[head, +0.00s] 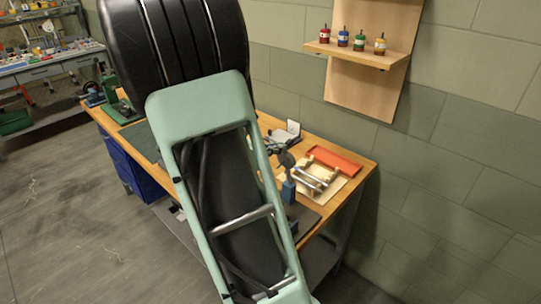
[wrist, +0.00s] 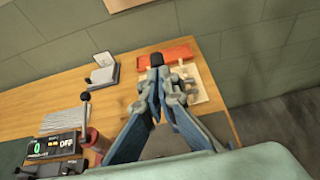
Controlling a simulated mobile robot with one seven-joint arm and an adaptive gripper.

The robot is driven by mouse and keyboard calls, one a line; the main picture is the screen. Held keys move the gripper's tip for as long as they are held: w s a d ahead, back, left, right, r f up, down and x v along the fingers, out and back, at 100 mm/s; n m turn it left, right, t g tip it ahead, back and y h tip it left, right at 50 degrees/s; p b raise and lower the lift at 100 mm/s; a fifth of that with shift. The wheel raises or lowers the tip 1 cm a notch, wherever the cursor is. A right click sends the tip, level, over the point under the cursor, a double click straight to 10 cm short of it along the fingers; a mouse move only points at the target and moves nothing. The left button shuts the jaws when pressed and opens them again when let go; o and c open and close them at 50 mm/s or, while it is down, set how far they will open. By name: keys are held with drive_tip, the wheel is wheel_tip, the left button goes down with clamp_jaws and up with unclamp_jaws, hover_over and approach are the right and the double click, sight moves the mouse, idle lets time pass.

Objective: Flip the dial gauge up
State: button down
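A small grey stand with a raised pale square plate (wrist: 103,60) is on the bench at the back left of the wrist view. It also shows in the head view, its pale plate (head: 292,127) past my arm. It may be the dial gauge, but no dial face is readable. My gripper (wrist: 157,66) points down over the bench, to the right of that stand and apart from it. Its blue-grey fingers meet at the dark tips, and I see nothing held. My arm hides much of the bench in the head view.
An orange-red tray (wrist: 163,56) and a pale board with a metal-and-wood fixture (head: 316,178) lie near my gripper. A device with a lit display (wrist: 55,146) and a black-knobbed lever (wrist: 84,97) stand at left. A wall shelf (head: 358,54) holds several small bottles.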

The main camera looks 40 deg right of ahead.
drive_tip(key=shift+d+r, duration=0.35)
drive_tip(key=shift+d, duration=0.1)
